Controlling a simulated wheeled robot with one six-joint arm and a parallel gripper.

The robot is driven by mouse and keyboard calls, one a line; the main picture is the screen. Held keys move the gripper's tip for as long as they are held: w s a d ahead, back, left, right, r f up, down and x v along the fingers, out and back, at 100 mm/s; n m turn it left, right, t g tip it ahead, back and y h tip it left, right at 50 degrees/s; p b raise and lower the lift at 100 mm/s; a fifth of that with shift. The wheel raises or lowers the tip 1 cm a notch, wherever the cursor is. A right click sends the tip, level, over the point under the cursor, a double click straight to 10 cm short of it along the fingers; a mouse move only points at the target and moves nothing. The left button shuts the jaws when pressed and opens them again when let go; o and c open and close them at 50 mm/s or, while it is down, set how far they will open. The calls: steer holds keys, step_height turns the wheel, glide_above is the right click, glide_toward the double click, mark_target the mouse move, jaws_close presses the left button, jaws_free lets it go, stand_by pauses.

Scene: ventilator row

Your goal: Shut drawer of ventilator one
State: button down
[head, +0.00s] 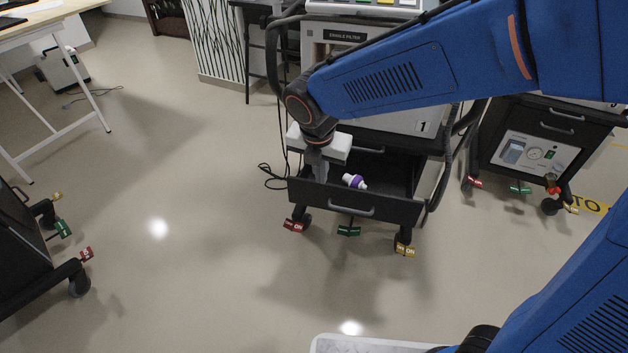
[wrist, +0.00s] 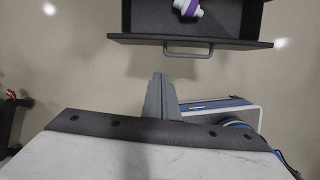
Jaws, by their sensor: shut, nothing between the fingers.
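Ventilator one (head: 422,127) is a cart marked with a 1. Its black drawer (head: 388,206) is pulled out, with a grey bar handle (head: 351,211) on the front panel. A white and purple part (head: 354,181) lies inside. In the wrist view the drawer front (wrist: 230,43) and its handle (wrist: 188,49) cross the top. My gripper (head: 318,172) is shut and empty, pointing down near the left end of the drawer front. In the wrist view my gripper (wrist: 163,80) appears on the outer side of the front, apart from the handle. Its exact height is unclear.
Another cart (head: 530,140) stands to the right, and part of a dark cart (head: 30,255) is at the left edge. Coloured tags (head: 349,231) mark the casters. A cable (head: 275,178) lies beside ventilator one. The floor (head: 190,270) in front is clear.

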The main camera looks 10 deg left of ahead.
steer(key=a+n, duration=0.1)
steer(key=a, duration=0.1)
glide_toward(317, 188)
steer(key=f, duration=0.1)
steer(key=s+f, duration=0.1)
steer(key=f, duration=0.1)
steer(key=d+f, duration=0.1)
steer(key=f, duration=0.1)
steer(key=shift+s+f, duration=0.2)
steer(key=shift+s, duration=0.05)
steer(key=shift+w, duration=0.8)
